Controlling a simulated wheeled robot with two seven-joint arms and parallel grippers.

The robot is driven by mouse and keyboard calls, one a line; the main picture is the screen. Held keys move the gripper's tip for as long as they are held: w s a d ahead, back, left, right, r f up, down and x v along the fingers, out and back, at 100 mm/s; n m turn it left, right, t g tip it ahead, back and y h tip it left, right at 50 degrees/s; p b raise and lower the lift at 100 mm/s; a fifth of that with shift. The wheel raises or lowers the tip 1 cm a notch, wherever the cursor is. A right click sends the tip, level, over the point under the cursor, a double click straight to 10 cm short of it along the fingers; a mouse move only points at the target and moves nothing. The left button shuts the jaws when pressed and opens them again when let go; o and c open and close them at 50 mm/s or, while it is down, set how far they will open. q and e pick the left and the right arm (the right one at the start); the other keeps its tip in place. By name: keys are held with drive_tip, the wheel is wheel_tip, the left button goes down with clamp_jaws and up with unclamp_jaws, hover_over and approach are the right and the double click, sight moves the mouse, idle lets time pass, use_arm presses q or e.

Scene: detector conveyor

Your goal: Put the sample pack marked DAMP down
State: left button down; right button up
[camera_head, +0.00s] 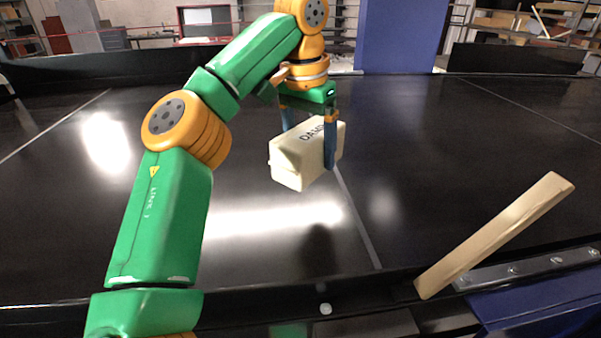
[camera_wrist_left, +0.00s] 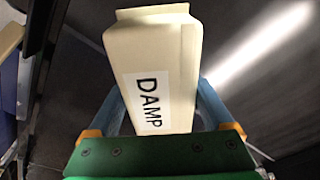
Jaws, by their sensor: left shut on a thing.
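The cream sample pack marked DAMP (camera_head: 296,160) is held in my left gripper (camera_head: 309,140), with blue fingers on either side of it. In the head view the pack hangs above the black conveyor belt (camera_head: 250,245), tilted slightly, with its label on the upper face. A gap to the belt seems to show, but its height is hard to tell. The left wrist view shows the pack (camera_wrist_left: 158,60) with the DAMP label facing the camera, between the fingers of the left gripper (camera_wrist_left: 160,105). My right gripper is in neither view.
A wooden bar (camera_head: 495,235) slants up over the belt's near right edge, beside a metal rail (camera_head: 530,267). A dark blue column (camera_head: 400,35) stands behind the belt. The belt around the pack is clear.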

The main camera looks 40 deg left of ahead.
use_arm(q)
drive_tip(key=w+a+f, duration=0.1)
drive_tip(key=f, duration=0.1)
drive_tip(key=w+a+f, duration=0.3)
drive_tip(key=a+f, duration=0.1)
drive_tip(key=shift+w+a+f, duration=0.15)
drive_tip(key=shift+w+f, duration=0.15)
drive_tip(key=shift+w, duration=0.05)
drive_tip(key=shift+s+a+f, duration=0.1)
drive_tip(key=shift+a+f, duration=0.05)
drive_tip(key=shift+f, duration=0.5)
drive_tip(key=shift+s+a+f, duration=0.1)
drive_tip(key=shift+f, duration=0.5)
drive_tip(key=shift+s+d+f, duration=0.2)
drive_tip(key=shift+f, duration=0.15)
drive_tip(key=shift+w+a, duration=0.1)
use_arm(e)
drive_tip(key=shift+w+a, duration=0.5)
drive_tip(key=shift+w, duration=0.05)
use_arm(q)
unclamp_jaws()
drive_tip(key=shift+w+f, duration=0.1)
drive_tip(key=shift+f, duration=0.05)
drive_tip(key=shift+r, duration=0.3)
drive_tip(key=r, duration=0.4)
drive_tip(key=shift+s+r, duration=0.55)
drive_tip(key=shift+r, duration=1)
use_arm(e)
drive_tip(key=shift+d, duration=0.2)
